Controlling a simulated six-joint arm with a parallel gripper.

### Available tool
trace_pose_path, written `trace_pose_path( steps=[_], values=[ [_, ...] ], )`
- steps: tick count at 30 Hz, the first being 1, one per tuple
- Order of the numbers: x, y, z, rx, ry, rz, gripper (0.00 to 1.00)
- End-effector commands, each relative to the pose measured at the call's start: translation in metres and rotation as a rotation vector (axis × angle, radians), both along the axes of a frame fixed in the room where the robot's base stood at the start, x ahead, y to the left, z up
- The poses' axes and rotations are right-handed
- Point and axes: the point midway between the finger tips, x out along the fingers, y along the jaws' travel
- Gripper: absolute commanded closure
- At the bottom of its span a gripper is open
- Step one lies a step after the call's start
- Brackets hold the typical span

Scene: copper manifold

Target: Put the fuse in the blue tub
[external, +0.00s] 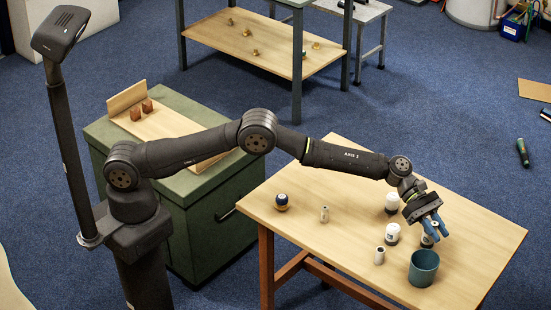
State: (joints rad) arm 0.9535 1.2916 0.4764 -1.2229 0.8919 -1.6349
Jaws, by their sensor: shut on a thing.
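My gripper (430,231) is over the right part of the wooden table, its blue fingers pointing down. It is shut on a small pale piece, which I take to be the fuse (427,240); the fingers partly hide it. The blue tub (424,271) stands upright on the table, just in front of and below the gripper. The held piece appears just behind the tub's rim in the picture; its height above the table is hard to tell.
White cylinders with dark bases (392,234) (391,203) stand left of the gripper. Small metallic cylinders (379,255) (324,214) and a blue-and-white round piece (282,201) stand farther left. The table's (485,235) right end is clear. A green cabinet (215,225) stands left.

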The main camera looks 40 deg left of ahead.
Motion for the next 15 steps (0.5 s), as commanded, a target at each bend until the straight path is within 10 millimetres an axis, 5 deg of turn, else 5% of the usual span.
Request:
trace_pose_path(
  steps=[15],
  values=[
    [0.0, 0.0, -0.051, 0.001, 0.0, 0.001, 1.0]
  ],
)
